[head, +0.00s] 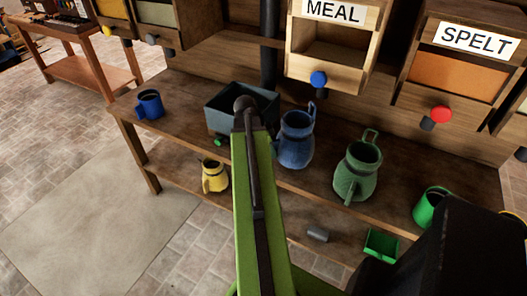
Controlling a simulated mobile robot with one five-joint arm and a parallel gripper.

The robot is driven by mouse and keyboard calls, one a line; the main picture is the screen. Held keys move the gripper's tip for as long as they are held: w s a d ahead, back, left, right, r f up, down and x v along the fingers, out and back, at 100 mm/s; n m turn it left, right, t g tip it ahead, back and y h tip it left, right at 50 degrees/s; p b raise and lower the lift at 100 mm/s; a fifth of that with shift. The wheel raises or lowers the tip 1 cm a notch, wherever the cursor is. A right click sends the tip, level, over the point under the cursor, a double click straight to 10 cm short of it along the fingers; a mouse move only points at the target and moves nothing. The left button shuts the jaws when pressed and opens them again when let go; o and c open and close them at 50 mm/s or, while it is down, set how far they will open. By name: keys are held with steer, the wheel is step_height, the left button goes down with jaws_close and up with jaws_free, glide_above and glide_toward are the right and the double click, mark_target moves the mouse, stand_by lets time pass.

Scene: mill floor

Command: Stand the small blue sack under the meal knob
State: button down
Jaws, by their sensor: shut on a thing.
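The bin labelled MEAL (333,12) hangs on the wall at the upper middle in the head view. The meal knob (319,79) is round and blue, on the bin's lower front edge. I see no small blue sack in this view. The bench top (335,190) runs below the bins. My green arm rises through the middle of the view and covers part of the bench. My gripper does not show, so what it holds cannot be seen.
A blue jug (296,138) stands on the bench below the meal knob, with a green jug (357,170) to its right. A grey open box (228,119) and a blue mug (150,103) are left. The SPELT bin (473,40) has a red knob (441,115).

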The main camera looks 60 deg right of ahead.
steer(key=s+d, duration=0.1)
steer(key=d, duration=0.1)
steer(key=s+d+f+b, duration=0.1)
steer(key=s+d, duration=0.3)
steer(key=shift+s+d+f, duration=0.1)
steer(key=shift+s+f, duration=0.15)
steer(key=shift+f+b, duration=0.55)
steer(key=shift+b, duration=0.2)
steer(key=c, duration=1.3)
jaws_free()
